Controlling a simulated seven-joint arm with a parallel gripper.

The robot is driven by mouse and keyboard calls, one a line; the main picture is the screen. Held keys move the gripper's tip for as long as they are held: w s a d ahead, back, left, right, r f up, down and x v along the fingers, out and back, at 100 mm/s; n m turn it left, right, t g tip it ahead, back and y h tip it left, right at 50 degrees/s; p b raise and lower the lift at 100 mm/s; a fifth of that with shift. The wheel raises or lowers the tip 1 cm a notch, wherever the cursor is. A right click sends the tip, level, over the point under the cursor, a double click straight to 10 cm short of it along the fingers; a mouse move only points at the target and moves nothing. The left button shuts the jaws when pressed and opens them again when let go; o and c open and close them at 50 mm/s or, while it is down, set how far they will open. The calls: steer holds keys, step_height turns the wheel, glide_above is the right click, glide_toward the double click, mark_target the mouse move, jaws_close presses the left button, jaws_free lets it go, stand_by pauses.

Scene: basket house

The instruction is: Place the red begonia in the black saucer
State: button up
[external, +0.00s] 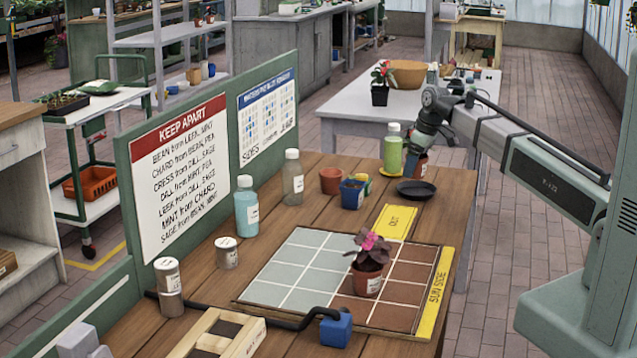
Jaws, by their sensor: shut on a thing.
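My gripper (418,153) is over the far right part of the wooden table, shut on a small reddish-brown thing with a pale patch (421,166). The gripper hides much of this thing, and I cannot tell whether it is a potted plant. The round black saucer (416,191) lies on the table just below it, with nothing seen in it. A plant with pink-red flowers and dark leaves (371,253) stands upright in a terracotta pot on the tile grid. Another red-flowered plant in a black pot (380,90) stands on the white table behind.
A green bottle (392,150), an empty-looking terracotta pot (331,181) and a blue pot (352,194) stand left of the saucer. A yellow card (396,222) lies in front. Two bottles, cans and a black hose (240,318) are further left. A green sign board (218,160) edges the table.

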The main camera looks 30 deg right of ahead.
mark_target(414, 179)
steer(key=shift+f, duration=1.85)
steer(key=shift+f, duration=0.45)
steer(key=o, duration=1.1)
steer(key=shift+o, duration=0.2)
steer(key=shift+r, duration=0.2)
steer(key=shift+r, duration=0.3)
steer(key=v, duration=1.1)
steer(key=shift+s+d+r, duration=0.15)
steer(key=shift+r, duration=0.2)
